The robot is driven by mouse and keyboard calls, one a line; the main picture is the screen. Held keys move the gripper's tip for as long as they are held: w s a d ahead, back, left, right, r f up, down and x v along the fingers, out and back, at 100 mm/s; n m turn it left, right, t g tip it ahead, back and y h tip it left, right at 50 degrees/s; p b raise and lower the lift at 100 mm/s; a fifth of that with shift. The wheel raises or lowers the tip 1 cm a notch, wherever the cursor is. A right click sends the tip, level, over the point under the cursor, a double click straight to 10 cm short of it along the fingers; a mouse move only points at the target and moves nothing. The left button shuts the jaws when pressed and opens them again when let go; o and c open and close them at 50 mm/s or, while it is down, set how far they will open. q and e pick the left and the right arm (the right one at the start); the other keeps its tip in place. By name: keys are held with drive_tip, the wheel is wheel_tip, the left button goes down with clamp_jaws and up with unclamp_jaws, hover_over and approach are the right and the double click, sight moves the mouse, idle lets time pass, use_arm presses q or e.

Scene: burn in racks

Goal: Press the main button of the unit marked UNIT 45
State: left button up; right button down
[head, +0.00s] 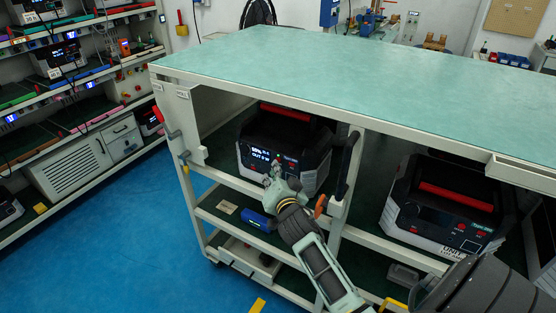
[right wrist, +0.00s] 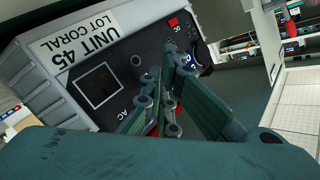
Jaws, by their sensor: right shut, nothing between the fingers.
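The unit marked UNIT 45 is a black and grey power unit with a red handle; its printed label (right wrist: 78,47), reading UNIT 45 LOT CORAL, appears turned over in the right wrist view. In the head view a unit with a lit display (head: 272,156) stands on the bench's upper left shelf, with my right gripper (head: 273,177) at its front. In the right wrist view my right gripper (right wrist: 165,75) is shut and empty before the dark panel (right wrist: 118,75), covering part of it. A small round control (right wrist: 136,60) shows beside the fingers. Contact cannot be told. My left gripper is out of view.
A second similar unit (head: 440,205) stands in the right bay. A bench post (head: 347,165) separates the bays, close to my right arm. The green bench top (head: 330,65) overhangs both units. A blue object (head: 258,220) lies on the shelf below. Racks stand at left beyond clear blue floor.

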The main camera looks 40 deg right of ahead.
drive_tip(key=shift+d, duration=0.2)
idle(0.5)
drive_tip(key=shift+a, duration=0.1)
drive_tip(key=shift+s+a, duration=0.2)
drive_tip(key=shift+a, duration=0.3)
drive_tip(key=shift+s+a, duration=0.4)
drive_tip(key=shift+a, duration=0.5)
drive_tip(key=shift+s+a, duration=0.35)
drive_tip(key=shift+a, duration=0.6)
drive_tip(key=shift+s+a, duration=0.4)
drive_tip(key=shift+a, duration=0.5)
